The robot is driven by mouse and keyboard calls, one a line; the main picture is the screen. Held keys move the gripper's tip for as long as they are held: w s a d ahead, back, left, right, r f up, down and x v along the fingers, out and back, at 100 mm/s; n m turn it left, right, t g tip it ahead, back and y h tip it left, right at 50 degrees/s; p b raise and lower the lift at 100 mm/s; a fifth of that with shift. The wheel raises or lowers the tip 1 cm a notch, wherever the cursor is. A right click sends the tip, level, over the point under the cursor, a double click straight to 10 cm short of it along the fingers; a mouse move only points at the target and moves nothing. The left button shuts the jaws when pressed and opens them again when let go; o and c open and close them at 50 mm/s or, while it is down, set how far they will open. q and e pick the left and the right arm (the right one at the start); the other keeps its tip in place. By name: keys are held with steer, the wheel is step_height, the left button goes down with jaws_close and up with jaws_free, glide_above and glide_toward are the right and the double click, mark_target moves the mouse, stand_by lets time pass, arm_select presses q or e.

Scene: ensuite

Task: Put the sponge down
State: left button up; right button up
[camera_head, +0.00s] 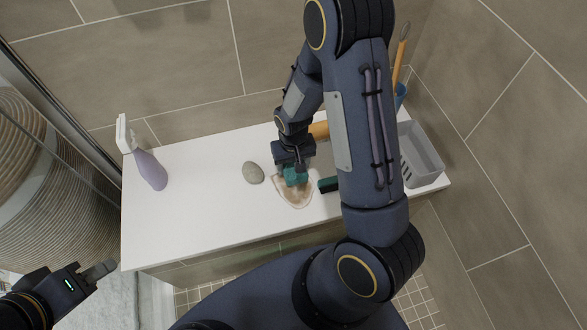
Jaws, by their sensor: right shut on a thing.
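The sponge (296,179) is teal and sits between the fingers of my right gripper (294,166), which is shut on it. It is over a shell-shaped, cream and brown dish (294,194) on the white counter (205,215). I cannot tell whether the sponge touches the dish. My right arm comes across the picture and hides part of the counter. My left gripper (98,271) is at the lower left, off the counter's front corner.
A grey stone (253,173) lies left of the dish. A purple spray bottle (150,168) stands at the counter's left end. A grey basket (420,156) is at the right end. A teal and black item (328,185) lies right of the dish. The counter's left middle is clear.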

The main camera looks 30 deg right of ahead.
steer(key=shift+f, duration=1)
steer(key=shift+f, duration=0.1)
steer(key=shift+f+b, duration=0.2)
steer(key=shift+b, duration=0.15)
steer(key=o, duration=0.9)
steer(key=shift+r, duration=0.15)
steer(key=shift+o, duration=0.2)
